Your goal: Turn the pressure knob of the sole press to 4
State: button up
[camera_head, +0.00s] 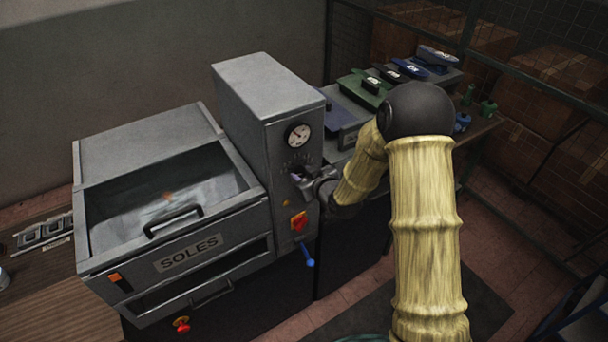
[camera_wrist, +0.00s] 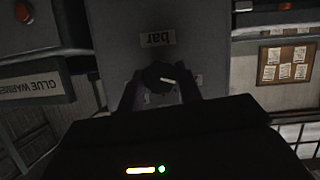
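The sole press is the grey cabinet (camera_head: 255,95) with a round gauge (camera_head: 299,136) on its front and a dial scale below it. The pressure knob (camera_wrist: 158,76) is dark with a white pointer line, under a "bar" label (camera_wrist: 157,39) that appears upside down in the wrist view. My gripper (camera_wrist: 160,88) is at the knob, one finger on each side. The fingers look apart, with pale panel showing between them; contact with the knob is not clear. In the head view my gripper (camera_head: 302,180) hides most of the knob. The scale numbers are too small to read.
A red-orange switch (camera_head: 299,221) and a blue lever (camera_head: 307,255) are below the knob. The "SOLES" drawer unit (camera_head: 188,254) stands to the left. A bench with shoe forms (camera_head: 362,92) is behind on the right, near a mesh fence (camera_head: 540,75).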

jog(key=shift+m, duration=0.3)
jog(key=shift+d+m+g+y+b, duration=0.15)
jog(key=shift+m+g+y+b, duration=0.15)
jog(key=shift+m+g, duration=0.15)
jog(key=m+g+y, duration=0.1)
jog(key=m+y, duration=0.1)
jog(key=m, duration=0.1)
jog(key=shift+w+d+p, duration=0.1)
jog(key=shift+p, duration=0.25)
jog(key=m+y, duration=0.1)
jog(key=m, duration=0.1)
jog(key=shift+d+f+m+y+p, duration=0.1)
jog(key=shift+m+y+p, duration=0.2)
jog(key=shift+m+p, duration=0.1)
jog(key=shift+f+m+y, duration=0.15)
jog(key=shift+m+y, duration=0.65)
jog(key=shift+m, duration=0.45)
jog(key=o, duration=0.8)
jog(key=shift+o, duration=1)
jog(key=shift+d, duration=0.1)
